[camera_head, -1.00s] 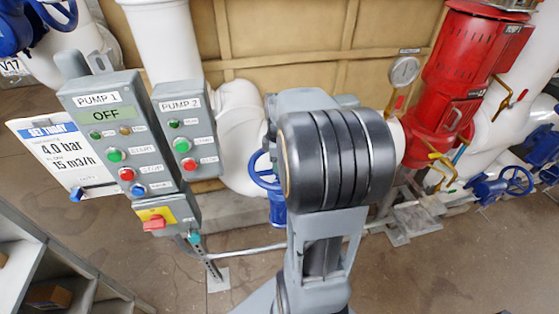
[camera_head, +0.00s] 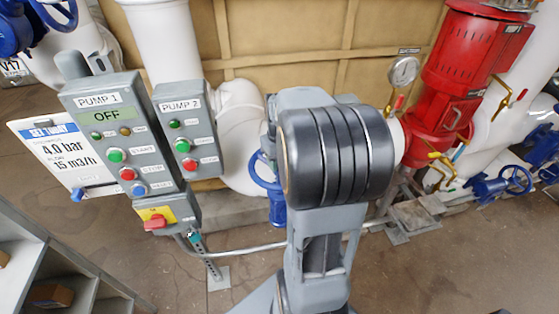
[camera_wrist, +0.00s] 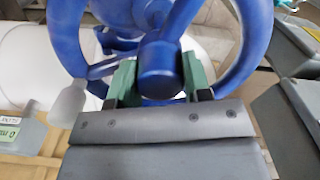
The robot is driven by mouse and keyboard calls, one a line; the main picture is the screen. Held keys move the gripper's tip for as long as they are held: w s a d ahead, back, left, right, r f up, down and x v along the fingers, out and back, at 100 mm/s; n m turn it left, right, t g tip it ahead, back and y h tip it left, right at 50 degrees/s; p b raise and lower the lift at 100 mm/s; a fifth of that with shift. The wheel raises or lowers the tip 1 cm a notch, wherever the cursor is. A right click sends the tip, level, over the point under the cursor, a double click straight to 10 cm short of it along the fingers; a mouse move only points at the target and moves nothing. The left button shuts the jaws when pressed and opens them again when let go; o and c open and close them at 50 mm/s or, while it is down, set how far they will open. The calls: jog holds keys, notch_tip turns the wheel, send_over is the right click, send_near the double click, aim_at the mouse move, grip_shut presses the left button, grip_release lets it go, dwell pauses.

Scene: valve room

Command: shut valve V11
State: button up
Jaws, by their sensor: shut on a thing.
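In the wrist view a blue handwheel (camera_wrist: 250,45) fills the upper part, with a round hub and spokes. My gripper (camera_wrist: 158,76) has its green fingers on either side of the hub and is shut on the wheel's middle. In the head view a blue handwheel (camera_head: 263,172) shows partly beside my arm, in front of white pipework. My arm hides the gripper and the rest of that wheel there. No V11 tag is readable in either view.
Pump control boxes (camera_head: 122,140) stand at the left, with the PUMP 1 display reading OFF. A tag reading V17 (camera_head: 14,68) hangs at the far left. A red cylinder unit (camera_head: 455,85), a gauge (camera_head: 403,71) and another blue handwheel (camera_head: 519,180) are at the right. Shelves (camera_head: 35,265) stand lower left.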

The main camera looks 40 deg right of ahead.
jog(key=m, duration=0.7)
jog(key=shift+s+f, duration=0.15)
jog(key=shift+f, duration=0.05)
jog(key=m, duration=0.4)
jog(key=shift+m, duration=2)
jog(key=o, duration=1)
jog(key=shift+a+f, duration=0.1)
jog(key=shift+p, duration=0.3)
jog(key=shift+c, duration=0.2)
